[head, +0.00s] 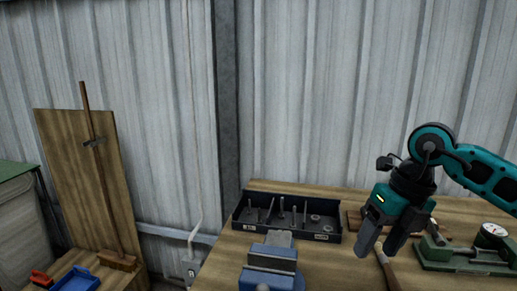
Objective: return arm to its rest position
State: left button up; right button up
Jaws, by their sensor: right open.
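My right arm (483,172) is teal and black and reaches in from the right edge. My left gripper is not in view.
A black divided tray (243,222) with metal parts sits left on the workbench (218,269). A blue vise (268,268) stands in front. A green device with a dial gauge (468,257) is at the right. A broom (101,165) leans against a board at far left.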

jog(key=s+a+f+n+y, duration=0.15)
jog(key=a+y, duration=0.35)
jog(key=a, duration=0.6)
jog(key=s+a+r+m+t+y, duration=0.2)
jog(key=a+r+m+y, duration=0.1)
jog(key=a+r+y, duration=0.75)
jog(key=w+d+m+t+h, duration=0.4)
jog(key=m+t, duration=1.1)
jog(key=m, duration=0.2)
jog(key=d+f+m+g+h, duration=0.1)
jog(key=d+f+m+h, duration=0.9)
jog(key=f+m+h, duration=0.4)
jog(key=s+d+f+m+g, duration=0.2)
jog(key=s+f+g, duration=0.55)
jog(key=s, duration=0.35)
jog(key=s+d+f+m+g, duration=0.1)
jog(key=s+f+g, duration=0.5)
jog(key=s+f, duration=0.4)
jog(key=w+a+f+t+y, duration=0.1)
jog(key=w+a+f+t, duration=0.1)
jog(key=w+f+t, duration=0.4)
notch_tip(320, 180, down, 2)
jog(key=shift+w+a+f+t+y, duration=0.1)
jog(key=shift+w+a+t+y, duration=0.3)
jog(key=shift+t, duration=0.45)
